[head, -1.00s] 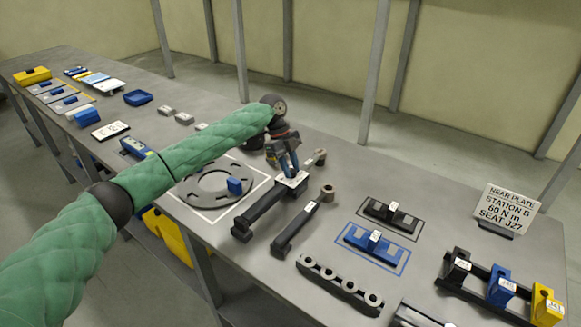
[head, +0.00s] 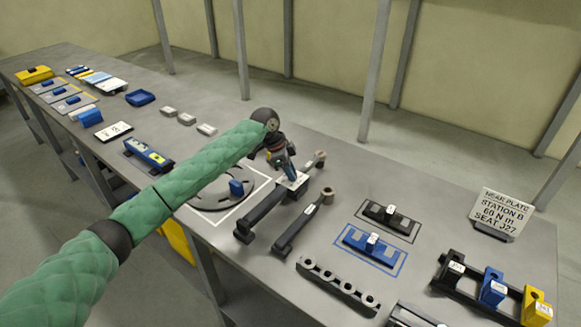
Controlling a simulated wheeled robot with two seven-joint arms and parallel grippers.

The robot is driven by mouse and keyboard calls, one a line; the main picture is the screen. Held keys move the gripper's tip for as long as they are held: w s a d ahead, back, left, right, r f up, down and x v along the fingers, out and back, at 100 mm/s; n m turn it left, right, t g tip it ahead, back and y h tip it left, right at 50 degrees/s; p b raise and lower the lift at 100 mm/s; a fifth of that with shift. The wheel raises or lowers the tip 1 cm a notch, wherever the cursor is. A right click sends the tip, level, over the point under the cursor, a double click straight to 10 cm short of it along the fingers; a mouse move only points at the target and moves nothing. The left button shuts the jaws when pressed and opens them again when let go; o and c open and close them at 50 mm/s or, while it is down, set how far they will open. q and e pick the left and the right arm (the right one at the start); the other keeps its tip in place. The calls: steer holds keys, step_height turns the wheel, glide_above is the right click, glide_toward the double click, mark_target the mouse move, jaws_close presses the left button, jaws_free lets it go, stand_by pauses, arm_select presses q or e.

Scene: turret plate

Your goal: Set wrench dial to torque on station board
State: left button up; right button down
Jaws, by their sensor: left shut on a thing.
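The torque wrench (head: 262,212) lies on the bench with its dark handle toward the front edge and its head toward the back. A white-faced dial block (head: 296,181) sits on its middle; its marks are too small to read. My left gripper (head: 291,176) points down at the dial block and is shut on it, partly hiding it. The station board (head: 503,212) stands at the right and reads "NEAR PLATE, STATION B, 60 N m, SEAT J27". My right gripper is not in view.
A second wrench-like bar (head: 302,222) lies just right of the wrench. A round plate (head: 215,203) with a blue block (head: 236,188) is left of it. A socket rail (head: 338,284) lies in front. Blue (head: 370,248) and black (head: 389,219) pieces sit in outlined areas.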

arm_select(q)
steer(key=shift+s+n+t+p, duration=0.1)
steer(key=shift+n+t+p, duration=0.65)
steer(key=shift+n, duration=0.95)
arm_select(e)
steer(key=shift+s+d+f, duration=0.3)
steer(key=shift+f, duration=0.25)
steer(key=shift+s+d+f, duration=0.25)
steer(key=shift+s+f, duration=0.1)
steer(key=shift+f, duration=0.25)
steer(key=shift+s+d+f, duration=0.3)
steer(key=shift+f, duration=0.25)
arm_select(q)
steer(key=o, duration=1)
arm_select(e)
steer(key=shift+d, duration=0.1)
arm_select(q)
steer(key=shift+r, duration=0.25)
steer(key=b+v, duration=0.2)
steer(key=v, duration=0.4)
steer(key=shift+b, duration=0.4)
steer(key=shift+a+r, duration=0.25)
steer(key=shift+r, duration=0.35)
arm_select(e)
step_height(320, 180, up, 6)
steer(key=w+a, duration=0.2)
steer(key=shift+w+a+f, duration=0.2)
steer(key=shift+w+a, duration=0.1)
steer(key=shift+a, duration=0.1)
